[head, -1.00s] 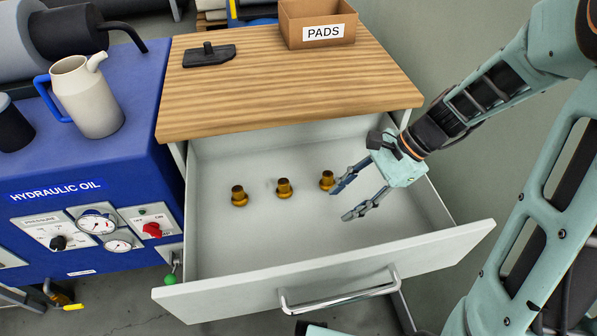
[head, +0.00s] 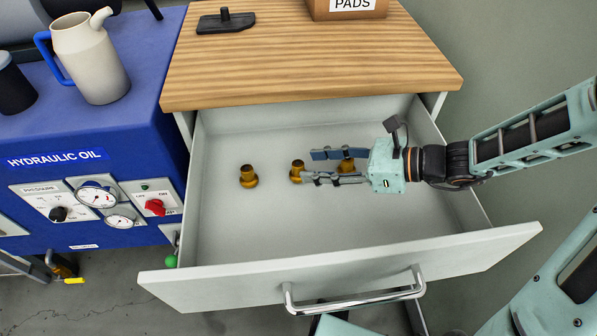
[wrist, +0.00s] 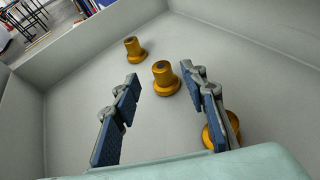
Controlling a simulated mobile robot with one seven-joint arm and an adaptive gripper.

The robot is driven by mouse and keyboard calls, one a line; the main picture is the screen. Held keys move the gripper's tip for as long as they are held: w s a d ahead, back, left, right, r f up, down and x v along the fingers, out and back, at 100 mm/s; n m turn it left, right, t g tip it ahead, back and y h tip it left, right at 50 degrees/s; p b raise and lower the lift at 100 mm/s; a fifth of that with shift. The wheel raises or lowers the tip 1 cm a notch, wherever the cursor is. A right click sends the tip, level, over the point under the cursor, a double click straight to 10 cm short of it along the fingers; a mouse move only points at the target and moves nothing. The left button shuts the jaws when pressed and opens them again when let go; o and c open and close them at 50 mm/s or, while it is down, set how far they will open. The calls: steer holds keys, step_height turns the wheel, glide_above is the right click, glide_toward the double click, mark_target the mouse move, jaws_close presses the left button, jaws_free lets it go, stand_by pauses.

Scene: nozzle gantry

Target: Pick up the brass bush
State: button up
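Three flanged brass bushes stand upright in a row in the open drawer: a left one (head: 249,177), a middle one (head: 297,170) and a right one (head: 346,164). My gripper (head: 312,167) is open, low in the drawer, pointing left. In the wrist view the middle bush (wrist: 164,79) lies ahead at the gap between the fingertips (wrist: 160,78). The left bush (wrist: 134,50) is farther off. The right bush (wrist: 217,131) is outside the right finger, which partly hides it. I cannot tell whether a finger touches any bush.
The grey drawer (head: 220,235) has walls close around my gripper and a handle (head: 355,297) in front. Above its back is a wooden top (head: 320,60) with a black tool (head: 227,22) and a PADS box (head: 350,8). The drawer floor in front is bare.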

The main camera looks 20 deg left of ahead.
mark_target(298, 163)
steer(key=b+x, duration=0.1)
steer(key=x, duration=0.1)
steer(key=b+x, duration=0.1)
steer(key=x, duration=0.1)
steer(key=shift+w+a+f, duration=0.1)
steer(key=shift+a+f, duration=0.05)
steer(key=shift+f, duration=0.3)
steer(key=shift+a, duration=0.4)
jaws_close()
